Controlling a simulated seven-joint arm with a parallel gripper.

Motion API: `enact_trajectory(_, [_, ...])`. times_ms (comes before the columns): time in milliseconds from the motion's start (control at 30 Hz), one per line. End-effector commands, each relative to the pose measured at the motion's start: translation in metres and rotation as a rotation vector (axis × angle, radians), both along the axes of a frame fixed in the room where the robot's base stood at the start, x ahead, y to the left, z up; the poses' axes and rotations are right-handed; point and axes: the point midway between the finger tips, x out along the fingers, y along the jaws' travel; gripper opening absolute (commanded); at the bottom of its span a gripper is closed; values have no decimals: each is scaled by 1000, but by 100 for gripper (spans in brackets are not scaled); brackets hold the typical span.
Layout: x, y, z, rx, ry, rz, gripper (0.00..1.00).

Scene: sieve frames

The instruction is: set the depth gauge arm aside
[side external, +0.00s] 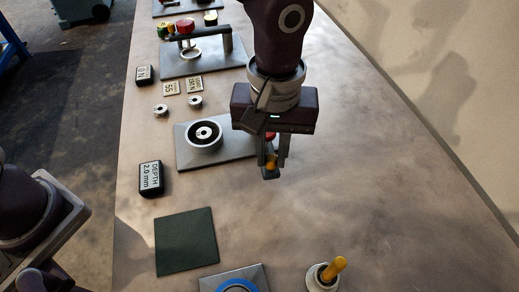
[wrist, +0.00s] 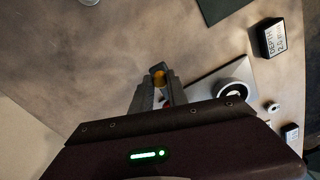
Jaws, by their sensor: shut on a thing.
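My gripper (side external: 273,163) is shut on a small dark piece with an orange-yellow part, which I take to be the depth gauge arm (side external: 270,173). The piece hangs between the fingers, just right of the grey plate (side external: 185,157) with the black-ringed round fixture (side external: 204,135). A bit of red shows behind the fingers. In the wrist view the dark end and yellow part of the gauge arm (wrist: 158,70) stick out past the fingertips. Most of the piece is hidden by the fingers, and its clearance above the table is hard to tell.
A dark green square mat (side external: 186,240) lies at the front left. A black "DEPTH 2.0 mm" block (side external: 150,178) stands behind it. A yellow-handled piece (side external: 333,270) and a blue-ringed plate (side external: 237,288) are at the front. Another station (side external: 200,58) stands behind. The table's right side is clear.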

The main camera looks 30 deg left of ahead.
Motion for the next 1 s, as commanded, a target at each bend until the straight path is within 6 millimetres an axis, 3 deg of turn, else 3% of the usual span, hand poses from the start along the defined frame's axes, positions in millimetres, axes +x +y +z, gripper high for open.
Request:
enact_trajectory(567, [5,-2,0,1,-3,31,0])
enact_trajectory(600, [5,-2,0,1,-3,31,23])
enact_trajectory(700, [4,-2,0,1,-2,31,41])
enact_trajectory(1000, [4,-3,2,0,-1,30,41])
